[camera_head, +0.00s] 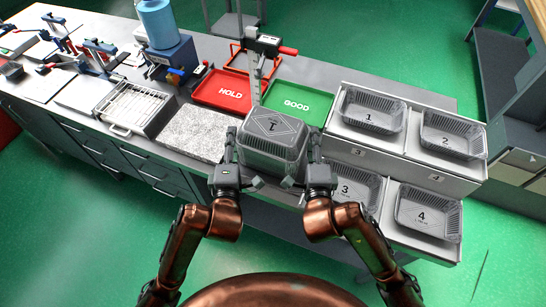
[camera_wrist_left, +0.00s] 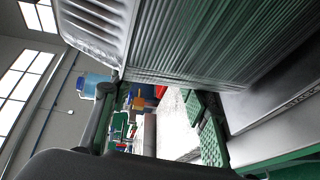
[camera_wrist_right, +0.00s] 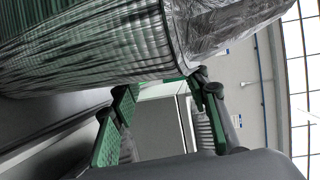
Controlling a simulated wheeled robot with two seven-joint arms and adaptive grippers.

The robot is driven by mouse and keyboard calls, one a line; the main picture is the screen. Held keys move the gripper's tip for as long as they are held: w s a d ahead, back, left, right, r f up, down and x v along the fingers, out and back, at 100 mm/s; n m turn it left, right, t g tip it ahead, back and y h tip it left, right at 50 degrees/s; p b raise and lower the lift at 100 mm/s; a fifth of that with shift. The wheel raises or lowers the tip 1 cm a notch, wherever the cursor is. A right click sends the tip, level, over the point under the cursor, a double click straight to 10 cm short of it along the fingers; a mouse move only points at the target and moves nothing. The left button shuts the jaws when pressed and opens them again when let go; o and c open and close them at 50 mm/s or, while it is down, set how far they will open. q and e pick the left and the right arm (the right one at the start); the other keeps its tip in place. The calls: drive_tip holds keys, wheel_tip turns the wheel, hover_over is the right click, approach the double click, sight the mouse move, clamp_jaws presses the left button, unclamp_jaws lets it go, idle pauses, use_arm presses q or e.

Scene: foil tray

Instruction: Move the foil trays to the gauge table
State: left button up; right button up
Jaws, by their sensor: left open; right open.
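A grey foil tray (camera_head: 272,126) with a closed top face marked with an upside-down 1 stands between my grippers at the bench's front edge. My left gripper (camera_head: 244,163) is open at its left side, and my right gripper (camera_head: 303,165) is open at its right side. The tray's pleated wall fills much of the left wrist view (camera_wrist_left: 190,40) and right wrist view (camera_wrist_right: 90,45). I cannot tell whether the fingers touch it.
The grey bench (camera_head: 320,72) carries a height gauge (camera_head: 258,62), a red HOLD mat (camera_head: 223,92), a green GOOD mat (camera_head: 300,103) and a speckled granite plate (camera_head: 195,133). A drawer-like metal box (camera_head: 133,107) and several clamps stand further left. Open green floor lies in front.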

use_arm(q)
drive_tip(key=shift+s+d+f, duration=0.1)
drive_tip(key=shift+s+d, duration=0.1)
drive_tip(key=shift+d, duration=0.5)
use_arm(e)
drive_tip(key=shift+s+a+f, duration=0.1)
drive_tip(key=shift+s+a, duration=0.15)
drive_tip(key=shift+a, duration=0.5)
use_arm(q)
drive_tip(key=shift+a+m, duration=0.3)
drive_tip(key=shift+a, duration=0.05)
use_arm(e)
drive_tip(key=shift+d, duration=0.4)
use_arm(q)
drive_tip(key=o, duration=0.5)
drive_tip(key=shift+a, duration=0.3)
use_arm(e)
drive_tip(key=shift+d+n, duration=0.3)
drive_tip(key=shift+d, duration=0.05)
use_arm(q)
drive_tip(key=shift+a, duration=0.2)
use_arm(e)
drive_tip(key=o, duration=0.4)
drive_tip(key=shift+d+f, duration=0.1)
drive_tip(key=shift+d, duration=0.1)
drive_tip(key=shift+o, duration=0.2)
